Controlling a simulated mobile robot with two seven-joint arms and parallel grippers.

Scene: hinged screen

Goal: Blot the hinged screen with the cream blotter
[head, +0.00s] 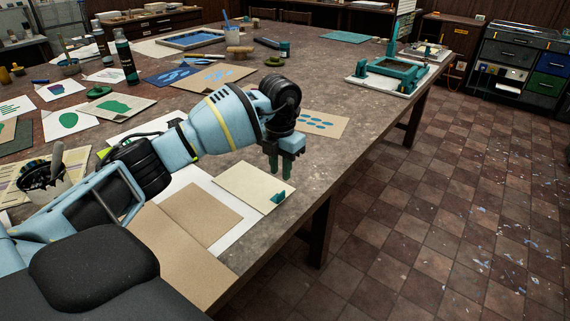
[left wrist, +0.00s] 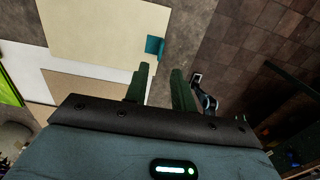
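The cream blotter (head: 243,182) is a flat pale sheet with a teal tab (head: 278,197) at its near right corner, lying near the table's edge. It also shows in the left wrist view (left wrist: 105,30). My left gripper (head: 281,170) points down above the blotter's right part. Its fingers are apart with nothing between them, and in the left wrist view (left wrist: 162,70) the tab lies just beyond the fingertips. The hinged screen (head: 390,68) is a teal frame on a pale base at the table's far right, with an upright part raised at its back. My right gripper is not in view.
Brown boards (head: 200,212) and white sheets lie left of the blotter. A card with blue ovals (head: 322,124) lies beyond my left gripper. Bottles (head: 124,58), prints and a blue frame (head: 190,38) fill the far left. The table along its right edge up to the screen is mostly clear.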

